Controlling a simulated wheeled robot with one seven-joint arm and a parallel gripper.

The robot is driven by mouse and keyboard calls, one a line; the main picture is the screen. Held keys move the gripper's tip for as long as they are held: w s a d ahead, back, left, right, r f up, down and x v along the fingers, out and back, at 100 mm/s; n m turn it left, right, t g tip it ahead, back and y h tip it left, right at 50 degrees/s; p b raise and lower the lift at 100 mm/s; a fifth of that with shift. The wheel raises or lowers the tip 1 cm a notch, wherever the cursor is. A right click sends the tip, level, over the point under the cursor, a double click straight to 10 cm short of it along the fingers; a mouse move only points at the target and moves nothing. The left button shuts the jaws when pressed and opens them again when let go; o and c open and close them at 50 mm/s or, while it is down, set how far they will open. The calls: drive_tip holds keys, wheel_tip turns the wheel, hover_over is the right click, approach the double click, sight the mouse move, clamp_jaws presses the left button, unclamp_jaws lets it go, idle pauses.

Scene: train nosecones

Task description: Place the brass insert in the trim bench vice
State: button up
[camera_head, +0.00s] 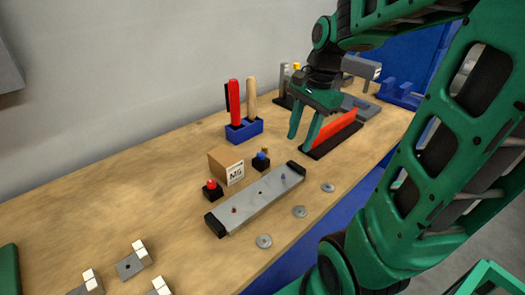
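A small brass-coloured piece (265,149), likely the brass insert, shows just behind a blue-topped black block (261,162) on the bench. Its lower part is hidden. My gripper (303,138) is above the bench to the right of it, pointing down. Its two green fingers are apart, and nothing shows between them. A grey metal device (361,67) stands at the far right behind my gripper, partly hidden by my arm. I cannot tell whether it is the trim bench vice.
A red-faced black-based block (338,133) lies right of my gripper. A blue holder (244,131) with red and wooden handles stands behind. A cardboard box (226,165), red-topped block (212,190), metal plate (258,199) and several washers are nearer.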

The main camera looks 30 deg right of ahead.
sight(265, 147)
drive_tip(key=w+m+y, duration=0.1)
drive_tip(key=w+m, duration=0.7)
drive_tip(key=w, duration=0.3)
drive_tip(key=x, duration=0.9)
drive_tip(key=shift+w+a+f, duration=0.25)
drive_tip(key=shift+a, duration=0.2)
clamp_jaws()
